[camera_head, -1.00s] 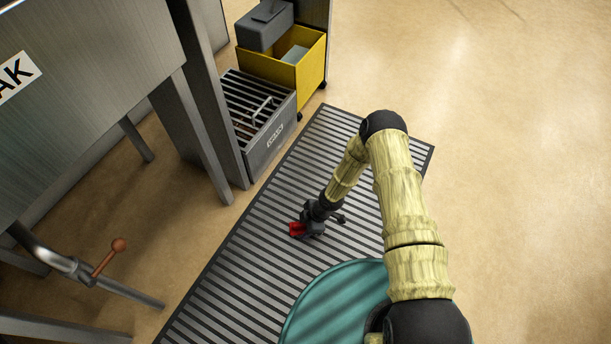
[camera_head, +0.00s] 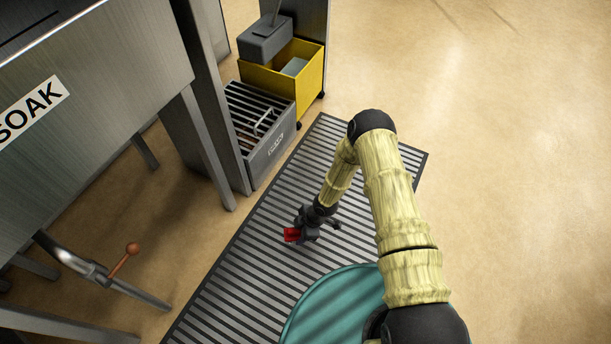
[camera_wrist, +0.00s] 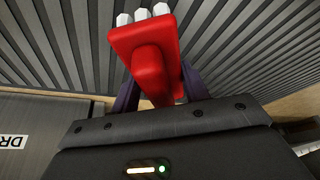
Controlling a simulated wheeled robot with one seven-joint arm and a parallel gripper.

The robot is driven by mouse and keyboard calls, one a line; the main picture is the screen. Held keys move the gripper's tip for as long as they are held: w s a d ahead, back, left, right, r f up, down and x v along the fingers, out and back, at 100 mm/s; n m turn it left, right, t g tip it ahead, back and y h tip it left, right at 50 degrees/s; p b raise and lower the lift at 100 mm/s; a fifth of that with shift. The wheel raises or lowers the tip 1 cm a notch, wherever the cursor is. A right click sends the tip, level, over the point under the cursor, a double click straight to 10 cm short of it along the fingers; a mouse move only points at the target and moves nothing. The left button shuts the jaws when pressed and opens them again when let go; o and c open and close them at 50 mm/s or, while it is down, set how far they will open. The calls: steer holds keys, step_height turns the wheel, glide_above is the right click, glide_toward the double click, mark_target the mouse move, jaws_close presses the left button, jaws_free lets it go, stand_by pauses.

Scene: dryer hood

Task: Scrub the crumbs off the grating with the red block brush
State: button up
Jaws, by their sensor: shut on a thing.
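The red block brush (camera_head: 292,235) is held in my gripper (camera_head: 303,229), low over the striped grating (camera_head: 262,262). In the wrist view the red brush (camera_wrist: 144,58) sits between the fingers of my gripper (camera_wrist: 158,92), with pale bristle tufts showing at its far end. The slatted grating (camera_wrist: 246,45) fills the background there. I cannot tell whether the bristles touch the slats. No crumbs can be made out on the grating in either view.
A grey slatted bin (camera_head: 268,150) and a yellow cart (camera_head: 303,76) stand beyond the grating's far left end. A steel tank labelled SOAK (camera_head: 100,85) and a pipe with an orange-handled lever (camera_head: 126,258) are at left. Open floor (camera_head: 500,150) lies to the right.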

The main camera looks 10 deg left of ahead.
steer(key=shift+p+v, duration=0.5)
steer(key=shift+v, duration=0.5)
steer(key=shift+s+a+r, duration=0.3)
steer(key=shift+s+a, duration=0.15)
steer(key=shift+a, duration=0.05)
steer(key=shift+w+d, duration=0.1)
steer(key=w+d+r+m+t+h+p, duration=0.1)
steer(key=w+d+r+m+p, duration=0.2)
steer(key=r, duration=0.8)
steer(key=w+d+r+m+t+h+p, duration=0.1)
steer(key=w+d+r+m+p, duration=0.3)
steer(key=w+d+r+m, duration=0.4)
steer(key=w+d+r+m+t+h+p, duration=0.2)
steer(key=d+r+m, duration=0.7)
steer(key=r, duration=0.5)
steer(key=w+d+t+p, duration=0.1)
steer(key=w+d+p, duration=0.1)
steer(key=w, duration=0.1)
steer(key=shift+w+d+r+m, duration=0.15)
steer(key=shift+w+d+m, duration=0.15)
steer(key=shift+w, duration=0.05)
